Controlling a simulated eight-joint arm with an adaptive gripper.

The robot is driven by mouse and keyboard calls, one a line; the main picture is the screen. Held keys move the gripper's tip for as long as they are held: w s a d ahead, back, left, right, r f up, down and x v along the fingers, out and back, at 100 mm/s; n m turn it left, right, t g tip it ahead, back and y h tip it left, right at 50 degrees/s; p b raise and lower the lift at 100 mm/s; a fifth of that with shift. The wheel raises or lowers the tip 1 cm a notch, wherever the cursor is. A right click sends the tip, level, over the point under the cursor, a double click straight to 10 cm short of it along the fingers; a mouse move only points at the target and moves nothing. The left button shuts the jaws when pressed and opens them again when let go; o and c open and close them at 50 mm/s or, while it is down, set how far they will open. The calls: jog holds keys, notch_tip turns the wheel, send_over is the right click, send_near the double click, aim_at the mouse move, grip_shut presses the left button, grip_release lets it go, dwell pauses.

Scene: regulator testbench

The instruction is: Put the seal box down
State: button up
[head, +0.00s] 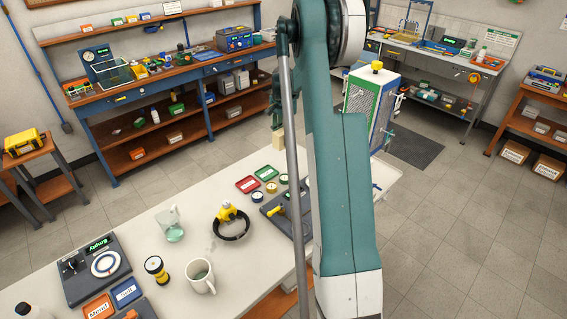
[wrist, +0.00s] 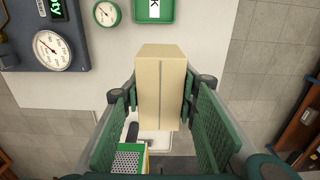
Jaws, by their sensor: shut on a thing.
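The seal box is a tan, upright-looking carton (wrist: 161,90) with a seam down its face. In the wrist view, the green pads of my gripper (wrist: 160,100) press on it from left and right. In the head view, a small tan part of the box (head: 278,143) shows below my gripper (head: 276,112), left of my large arm link. The white table (wrist: 105,85) lies beneath and beyond the box in the wrist view. I cannot tell the exact gap between box and table.
A green tray (wrist: 153,10) and a round gauge (wrist: 107,13) lie on the table beyond the box. A dark unit with a dial (wrist: 52,50) is at left. A green cabinet (wrist: 128,160) stands near. The head view shows a mug (head: 200,278) and black ring (head: 231,226).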

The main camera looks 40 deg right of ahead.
jog(key=shift+d, duration=0.1)
dwell(0.3)
jog(key=shift+f, duration=3.15)
jog(key=shift+f, duration=0.1)
jog(key=shift+f, duration=1.75)
jog(key=shift+f, duration=0.15)
jog(key=o, duration=0.9)
jog(key=shift+r, duration=0.2)
notch_tip(320, 180, up, 12)
